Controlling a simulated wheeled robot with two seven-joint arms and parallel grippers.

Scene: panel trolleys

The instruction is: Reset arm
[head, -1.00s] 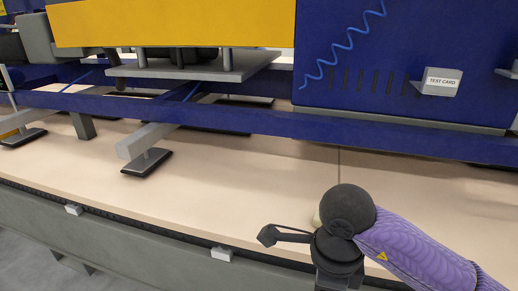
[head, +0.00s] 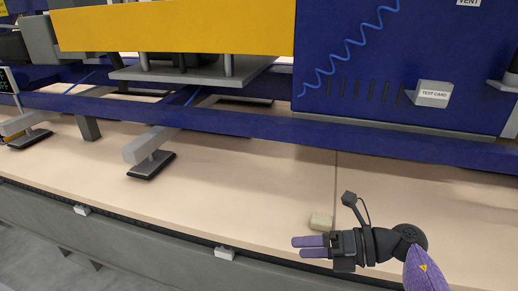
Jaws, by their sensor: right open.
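My right arm comes in from the lower right in the head view. My right gripper (head: 312,247) is level and points left, with two purple fingers apart and nothing visible between them. It is over the front edge of the beige work surface (head: 230,185). A small pale block (head: 321,221) lies on that surface just behind the gripper in the picture; I cannot tell if they touch. My left gripper is not in view.
A blue rail (head: 250,122) runs across above the surface. A blue panel (head: 360,60) carries a white card holder marked "TEST CARD" (head: 431,94). A grey foot (head: 151,152) stands on the surface. A yellow box (head: 175,28) is at upper left. The front middle is clear.

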